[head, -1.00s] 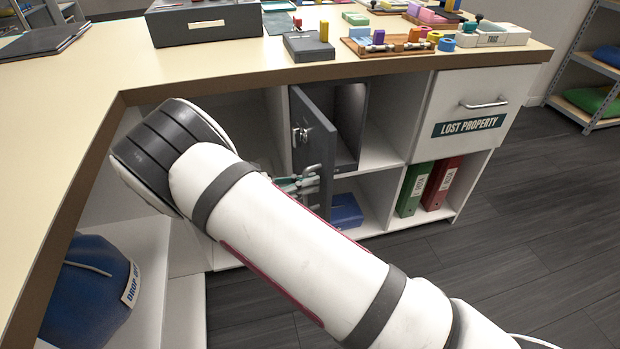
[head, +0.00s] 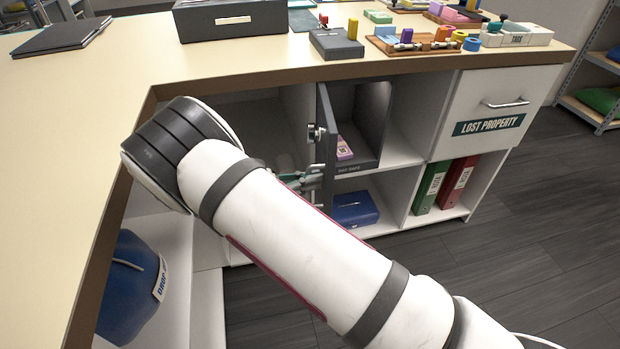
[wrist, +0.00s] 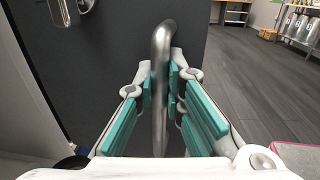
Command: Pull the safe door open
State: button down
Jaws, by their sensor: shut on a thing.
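The grey safe door (head: 324,135) stands swung open, seen nearly edge-on in the head view, with its knob (head: 314,133) on the outer face. Behind it the safe's inside (head: 371,125) shows, with a small pink-and-white item (head: 344,148) in it. In the wrist view the dark door face (wrist: 110,70) fills the left and middle. The door's metal bar handle (wrist: 160,90) stands upright between the teal finger pads. My gripper (wrist: 164,92) is shut on this handle. In the head view my gripper (head: 302,180) is partly hidden by my arm.
The safe sits in a cubby under the cream counter (head: 90,90). A blue box (head: 355,208) lies below it, and green (head: 430,188) and red (head: 458,183) binders stand to the right. A blue drop-off bin (head: 125,290) is at lower left. The floor (head: 520,250) at right is clear.

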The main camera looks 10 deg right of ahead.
jog(key=c, duration=1.9)
grip_release()
jog(key=shift+s, duration=0.1)
jog(key=shift+s+a, duration=0.25)
jog(key=shift+a, duration=1)
jog(key=shift+s+a, duration=0.2)
jog(key=shift+a, duration=1.05)
jog(key=shift+s+a, duration=0.25)
jog(key=shift+a, duration=1)
